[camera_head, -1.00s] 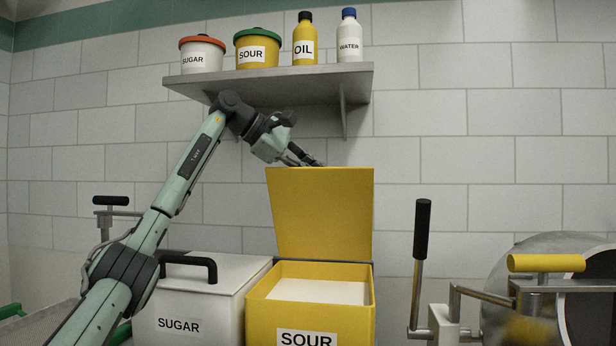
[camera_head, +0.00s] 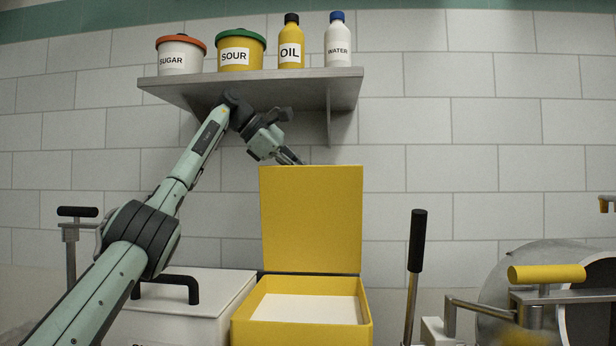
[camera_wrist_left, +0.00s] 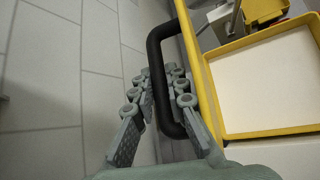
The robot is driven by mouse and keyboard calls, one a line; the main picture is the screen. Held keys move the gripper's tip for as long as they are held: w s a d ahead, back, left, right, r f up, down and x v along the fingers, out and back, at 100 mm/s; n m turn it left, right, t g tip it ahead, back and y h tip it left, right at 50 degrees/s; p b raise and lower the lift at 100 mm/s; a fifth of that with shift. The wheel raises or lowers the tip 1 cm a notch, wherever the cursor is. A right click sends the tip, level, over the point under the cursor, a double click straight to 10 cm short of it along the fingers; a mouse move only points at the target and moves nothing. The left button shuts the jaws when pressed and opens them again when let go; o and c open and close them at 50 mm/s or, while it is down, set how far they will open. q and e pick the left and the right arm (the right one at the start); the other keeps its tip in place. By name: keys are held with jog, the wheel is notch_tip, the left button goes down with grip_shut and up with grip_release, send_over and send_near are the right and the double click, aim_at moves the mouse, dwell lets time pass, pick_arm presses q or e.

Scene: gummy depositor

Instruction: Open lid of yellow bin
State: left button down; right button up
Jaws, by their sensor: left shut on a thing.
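The yellow bin (camera_head: 246,325) stands at the lower middle of the head view with white contents inside. Its yellow lid (camera_head: 311,219) stands upright at the back, so the bin is open. My left gripper (camera_head: 300,161) is at the top of the lid, partly hidden behind it. In the left wrist view, the fingers of my left gripper (camera_wrist_left: 163,115) are on both sides of the black lid handle (camera_wrist_left: 158,62), shut on it. The lid shows there edge-on as a yellow strip (camera_wrist_left: 193,60). My right gripper is not in view.
A white bin (camera_head: 222,291) with a black handle stands to the left. A shelf (camera_head: 260,84) with tubs and bottles hangs above my left arm. A black-gripped lever (camera_head: 417,240) and a machine with a yellow handle (camera_head: 546,274) are at the right.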

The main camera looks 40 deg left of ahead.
pick_arm(q)
jog(key=shift+w+a+r, duration=0.1)
jog(key=shift+w+a, duration=0.15)
jog(key=shift+a, duration=0.05)
jog(key=c, duration=1.9)
grip_release()
jog(key=shift+o, duration=0.6)
jog(key=shift+w, duration=0.1)
jog(key=shift+a, duration=0.1)
jog(key=shift+s+a+r, duration=0.3)
jog(key=shift+s+r, duration=0.05)
jog(key=shift+s, duration=0.05)
jog(key=v, duration=1.1)
jog(key=shift+s+d+r, duration=0.1)
jog(key=shift+s+d, duration=0.15)
jog(key=shift+d, duration=0.15)
